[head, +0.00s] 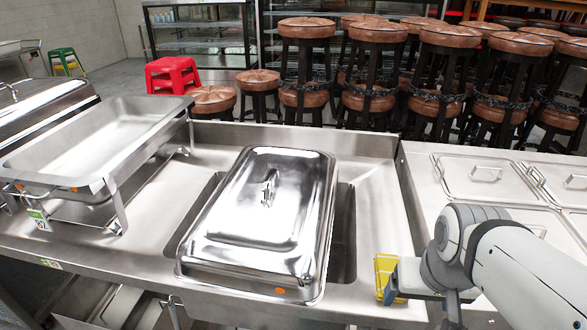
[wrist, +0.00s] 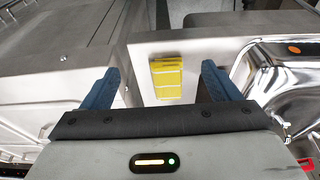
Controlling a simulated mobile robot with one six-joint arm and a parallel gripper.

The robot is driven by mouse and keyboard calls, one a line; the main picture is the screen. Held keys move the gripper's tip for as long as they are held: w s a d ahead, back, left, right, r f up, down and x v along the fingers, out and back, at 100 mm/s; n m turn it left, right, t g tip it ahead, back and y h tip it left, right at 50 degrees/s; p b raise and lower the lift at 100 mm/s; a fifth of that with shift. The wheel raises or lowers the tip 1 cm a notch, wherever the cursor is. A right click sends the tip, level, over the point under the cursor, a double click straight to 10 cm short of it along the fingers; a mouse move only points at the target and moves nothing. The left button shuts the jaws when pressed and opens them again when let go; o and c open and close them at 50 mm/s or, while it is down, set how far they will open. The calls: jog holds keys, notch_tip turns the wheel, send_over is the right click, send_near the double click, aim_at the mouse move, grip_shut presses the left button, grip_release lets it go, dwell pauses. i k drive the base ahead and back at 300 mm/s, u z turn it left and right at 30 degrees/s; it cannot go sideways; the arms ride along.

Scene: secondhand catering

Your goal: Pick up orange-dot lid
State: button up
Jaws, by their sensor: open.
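The orange-dot lid (head: 235,240) is a large, shiny rectangular steel lid with a handle (head: 269,187) on top. An orange dot marks its front edge. It lies over a sink basin in the middle of the counter in the head view. In the wrist view part of the lid (wrist: 262,80) shows at the right, with its orange dot. My gripper (wrist: 160,70) is open, its two blue fingers spread with nothing held. It is to the right of the lid, apart from it, near the counter's front. In the head view my arm partly hides the gripper.
A yellow block-like item (head: 384,272) lies on the counter right of the lid; the wrist view shows it (wrist: 166,78) beyond the fingers. An open chafing dish (head: 100,140) stands at left. Covered steel pans (head: 480,175) are at right. Several stools (head: 305,70) stand behind the counter.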

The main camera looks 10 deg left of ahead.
aim_at(264, 232)
jog(key=z, duration=2.25)
jog(key=k, duration=1.65)
jog(key=u, duration=2.15)
jog(key=i, duration=0.95)
jog(key=u, duration=0.05)
